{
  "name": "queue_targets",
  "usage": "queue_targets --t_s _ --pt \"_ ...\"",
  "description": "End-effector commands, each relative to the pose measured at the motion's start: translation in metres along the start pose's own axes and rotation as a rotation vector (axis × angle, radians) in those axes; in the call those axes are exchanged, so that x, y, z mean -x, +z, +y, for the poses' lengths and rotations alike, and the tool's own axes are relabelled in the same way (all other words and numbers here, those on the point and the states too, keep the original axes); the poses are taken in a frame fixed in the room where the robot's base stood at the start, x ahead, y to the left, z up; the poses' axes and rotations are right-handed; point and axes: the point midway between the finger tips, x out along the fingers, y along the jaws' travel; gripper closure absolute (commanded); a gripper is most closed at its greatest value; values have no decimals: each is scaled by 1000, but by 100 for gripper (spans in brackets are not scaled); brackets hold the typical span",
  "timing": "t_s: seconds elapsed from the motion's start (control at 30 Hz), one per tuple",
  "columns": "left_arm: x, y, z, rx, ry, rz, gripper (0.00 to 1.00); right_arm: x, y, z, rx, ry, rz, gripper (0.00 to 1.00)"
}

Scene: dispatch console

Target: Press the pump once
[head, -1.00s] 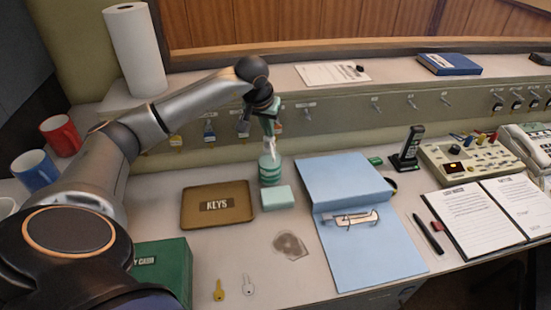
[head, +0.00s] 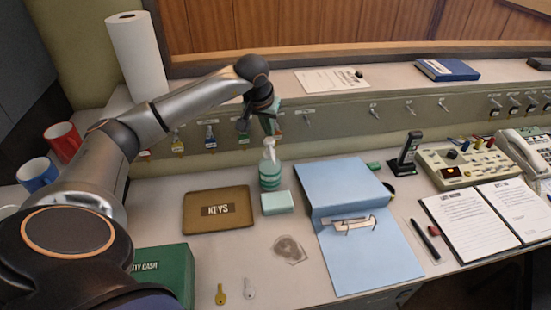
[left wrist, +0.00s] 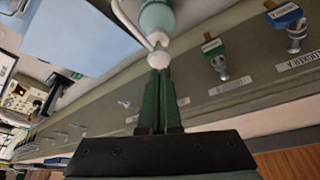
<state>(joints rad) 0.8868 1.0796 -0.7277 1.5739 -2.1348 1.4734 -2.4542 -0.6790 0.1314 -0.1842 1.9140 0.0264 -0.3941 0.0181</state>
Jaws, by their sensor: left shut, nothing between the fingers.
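The pump bottle (head: 270,170) is green striped with a white pump top and stands upright on the desk behind a pale green block. My left gripper (head: 272,130) is above it, fingers pointing down, shut and empty. In the left wrist view the shut fingertips (left wrist: 158,76) are at the white pump head (left wrist: 158,58); I cannot tell whether they touch it. Part of the bottle (left wrist: 157,15) shows beyond the pump head there. My right gripper is not in view.
A brown KEYS tray (head: 188,212) is left of the pale green block (head: 277,203). A blue binder (head: 370,262) lies open to the right. Behind the bottle is a panel with hooks and tagged keys (head: 210,136). A green cash box (head: 172,275) sits in front.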

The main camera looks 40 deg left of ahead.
Motion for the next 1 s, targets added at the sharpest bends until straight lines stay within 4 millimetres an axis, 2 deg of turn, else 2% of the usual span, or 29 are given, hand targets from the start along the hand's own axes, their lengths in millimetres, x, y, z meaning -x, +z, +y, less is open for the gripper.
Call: queue_targets --t_s 0.27,0.8,1.0 --pt "4 -2 0 1 0 2 100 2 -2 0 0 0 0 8" --pt "53 -22 0 1 0 1 100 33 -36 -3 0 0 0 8" --pt "56 -24 0 0 0 0 100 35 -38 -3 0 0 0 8"
